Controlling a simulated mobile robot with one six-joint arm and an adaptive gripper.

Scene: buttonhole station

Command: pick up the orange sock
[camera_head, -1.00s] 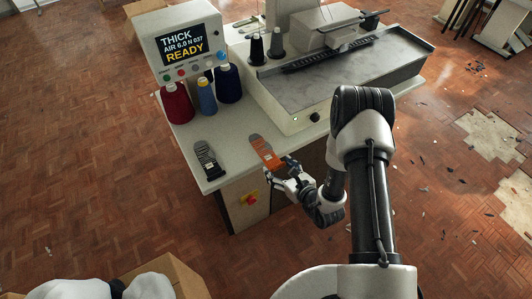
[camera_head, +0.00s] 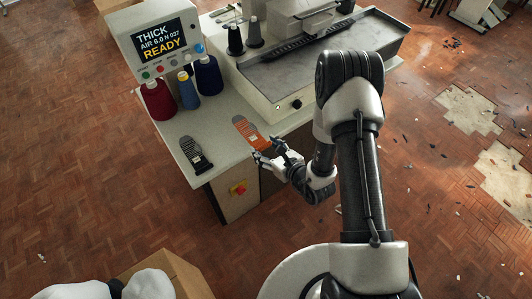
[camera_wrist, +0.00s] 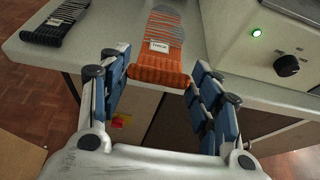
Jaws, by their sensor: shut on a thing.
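The orange sock (camera_head: 251,134) has a grey striped toe part and a ribbed orange cuff with a small white label. It is at the front edge of the station table (camera_head: 222,158). In the wrist view its cuff (camera_wrist: 160,72) sticks out past the table edge, between the blue finger pads. My gripper (camera_head: 264,154) is shut on the cuff from both sides, and it also shows in the wrist view (camera_wrist: 158,76). The grey toe part lies over the tabletop; I cannot tell whether it is raised at all.
A dark grey sock (camera_head: 195,153) lies to the left of the orange one. Red (camera_head: 158,101) and blue thread cones stand behind it, under a display (camera_head: 160,40) reading READY. The grey machine (camera_head: 300,75) stands behind the orange sock. A cardboard box (camera_head: 165,270) is at the lower left.

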